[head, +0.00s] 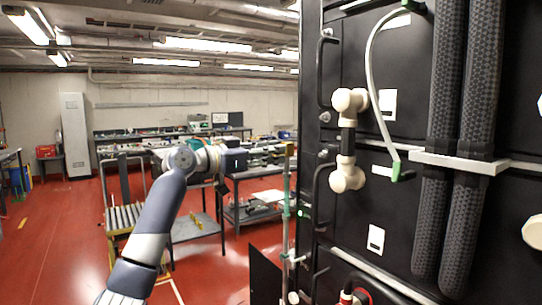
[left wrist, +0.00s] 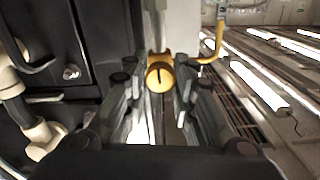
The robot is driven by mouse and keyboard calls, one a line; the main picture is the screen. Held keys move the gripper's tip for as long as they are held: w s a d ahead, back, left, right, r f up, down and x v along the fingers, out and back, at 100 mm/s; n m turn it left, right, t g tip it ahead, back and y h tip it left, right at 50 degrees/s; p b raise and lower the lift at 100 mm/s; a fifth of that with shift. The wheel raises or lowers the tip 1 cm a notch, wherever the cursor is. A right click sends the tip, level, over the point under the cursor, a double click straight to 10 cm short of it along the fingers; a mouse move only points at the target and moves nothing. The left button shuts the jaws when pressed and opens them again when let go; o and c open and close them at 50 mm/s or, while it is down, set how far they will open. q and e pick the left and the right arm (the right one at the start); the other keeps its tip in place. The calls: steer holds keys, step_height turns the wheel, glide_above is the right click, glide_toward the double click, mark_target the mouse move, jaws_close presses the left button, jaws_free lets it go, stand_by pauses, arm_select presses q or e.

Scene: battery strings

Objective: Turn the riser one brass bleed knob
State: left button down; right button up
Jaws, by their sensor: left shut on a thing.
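The brass bleed knob (left wrist: 159,74) is round, with a dark upright slot in its face, and sits at the middle of the left wrist view. My left gripper (left wrist: 160,88) has one finger on each side of the knob and is shut on it. In the head view my left arm (head: 150,230) rises from the lower left and its hand (head: 232,160) points right, toward the thin riser pipe (head: 287,210). My right gripper is not in view.
A black cabinet (head: 405,215) with handles, a beige fitting (head: 347,180) and thick ribbed hoses (head: 440,150) fills the right side. A yellow lever (left wrist: 213,45) is right of the knob. Workbenches (head: 250,172) stand behind. Red floor (head: 60,240) is clear at left.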

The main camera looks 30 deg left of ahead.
arm_select(q)
steer(key=shift+w+f+m, duration=0.1)
steer(key=shift+f+m, duration=0.2)
steer(key=shift+m, duration=0.2)
steer(key=c, duration=1.3)
jaws_free()
steer(key=shift+c, duration=0.2)
